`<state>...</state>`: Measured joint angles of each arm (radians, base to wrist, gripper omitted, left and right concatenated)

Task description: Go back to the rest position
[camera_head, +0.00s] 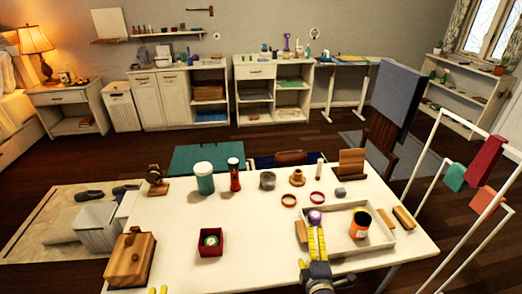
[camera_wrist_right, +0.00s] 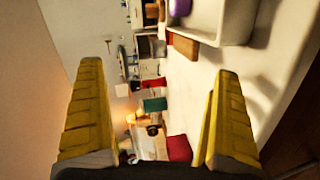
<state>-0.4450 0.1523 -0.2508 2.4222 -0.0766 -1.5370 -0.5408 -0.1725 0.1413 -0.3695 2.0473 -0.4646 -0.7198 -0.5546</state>
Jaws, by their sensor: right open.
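My right gripper (camera_head: 317,240) has yellow fingers and is over the front left part of the white tray (camera_head: 384,238) on the table. In the right wrist view its two fingers (camera_wrist_right: 158,78) stand wide apart with nothing between them. A purple item (camera_head: 315,216) is just beyond the fingertips in the head view, and it shows at the top of the wrist view (camera_wrist_right: 180,7). Only the yellow fingertips of my left gripper (camera_head: 158,290) show at the bottom edge of the head view; the rest is out of frame.
The white table (camera_head: 260,238) holds a wooden box (camera_head: 130,258), a red box (camera_head: 210,243), a teal jar (camera_head: 204,180) and several small items. An orange jar (camera_head: 360,223) and wooden blocks are at the tray. A white rack (camera_head: 432,150) with hanging cloths stands at the right.

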